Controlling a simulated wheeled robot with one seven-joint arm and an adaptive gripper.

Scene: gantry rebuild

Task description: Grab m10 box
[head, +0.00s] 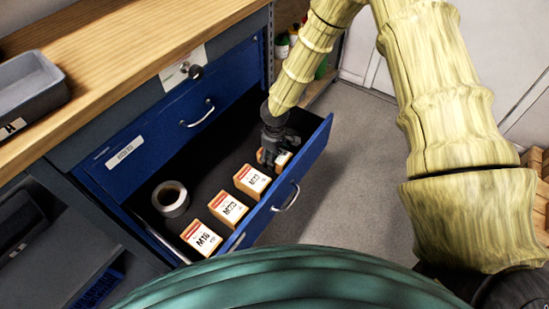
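Small orange-and-white boxes stand in a row in the open blue drawer (330,128). The front box (202,239) has a label that looks like M16 or M10; I cannot tell which. Two more boxes, the second (228,209) and the third (252,181), have labels too small to read surely. My gripper (271,158) points down into the drawer at the far end of the row, at the farthest box (284,158). It partly covers that box and hides its label. Whether the fingers are open or shut on it does not show clearly.
A roll of tape (171,198) lies in the drawer, left of the boxes. A wooden worktop (130,45) with a grey tray (30,85) is above the drawer. Bottles (283,45) stand on a shelf behind. The grey floor (350,180) right of the drawer is clear.

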